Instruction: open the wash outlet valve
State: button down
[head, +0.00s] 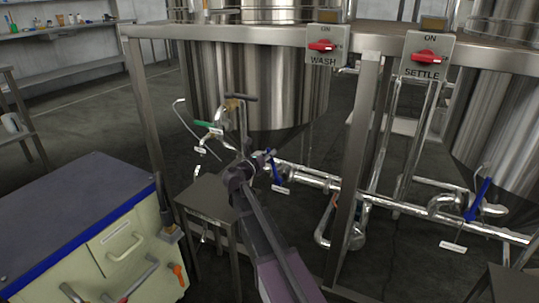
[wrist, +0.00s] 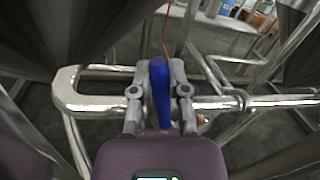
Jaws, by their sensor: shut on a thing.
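The wash tank (head: 255,85) is a steel vessel behind the frame with the WASH switch plate (head: 322,58). The wash outlet valve's blue lever (head: 276,172) is low in front of that tank, on a steel pipe. In the wrist view the blue lever (wrist: 160,95) stands between my two fingers and lies crosswise to the pipe (wrist: 100,103). My gripper (wrist: 160,92) is shut on the lever, with a finger on each side. In the head view my gripper (head: 264,158) is at the lever, and my arm hides part of the valve.
A similar blue lever (head: 478,200) is on the pipework at right, below the SETTLE plate (head: 427,56). A green-handled valve (head: 208,125) is left of my gripper. A small stand (head: 208,200) and a tool cabinet (head: 120,240) are at left. Frame posts stand close to the arm.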

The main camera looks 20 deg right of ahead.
jog(key=shift+a, duration=0.1)
jog(key=c, duration=0.8)
grip_release()
jog(key=shift+s, duration=0.1)
jog(key=shift+o, duration=1)
jog(key=shift+d, duration=0.2)
jog(key=shift+c, duration=0.2)
